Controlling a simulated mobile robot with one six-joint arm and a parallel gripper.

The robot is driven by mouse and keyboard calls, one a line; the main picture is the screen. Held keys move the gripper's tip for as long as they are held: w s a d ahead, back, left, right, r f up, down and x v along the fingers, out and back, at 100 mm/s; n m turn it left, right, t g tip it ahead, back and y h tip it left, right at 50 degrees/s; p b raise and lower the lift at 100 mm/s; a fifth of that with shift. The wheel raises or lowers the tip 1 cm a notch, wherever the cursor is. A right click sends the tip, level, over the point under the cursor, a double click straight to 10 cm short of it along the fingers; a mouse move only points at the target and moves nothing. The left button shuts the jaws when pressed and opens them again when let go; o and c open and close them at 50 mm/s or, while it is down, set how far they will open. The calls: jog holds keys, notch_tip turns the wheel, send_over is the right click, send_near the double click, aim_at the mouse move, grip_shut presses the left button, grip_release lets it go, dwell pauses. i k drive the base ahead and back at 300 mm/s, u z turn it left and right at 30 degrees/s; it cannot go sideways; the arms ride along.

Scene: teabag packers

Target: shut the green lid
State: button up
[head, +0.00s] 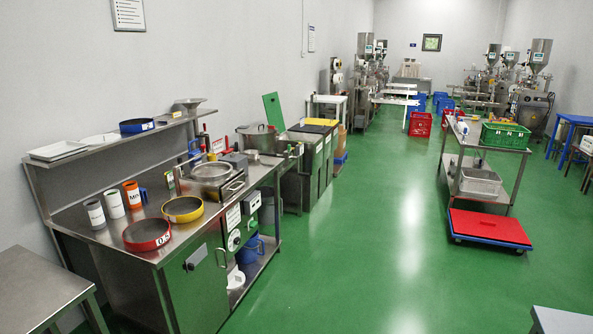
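The green lid (273,111) is a flat green panel in the head view, left of centre. It stands raised and tilted back beside the wall, at the far end of the long steel bench. It appears to belong to the steel bin (304,160) beneath it, which looks open. The bin's inside and the hinge are too small to make out. A neighbouring bin has a yellow and black top (320,122). My gripper is not in view.
A trolley (489,158) and a red-topped dolly (489,227) stand at right. The green floor (385,215) between is clear.

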aim_at(272, 101)
jog(key=u, duration=0.05)
jog(key=i, duration=0.95)
jog(key=z, duration=0.8)
jog(key=i, duration=1.25)
jog(key=u, duration=0.1)
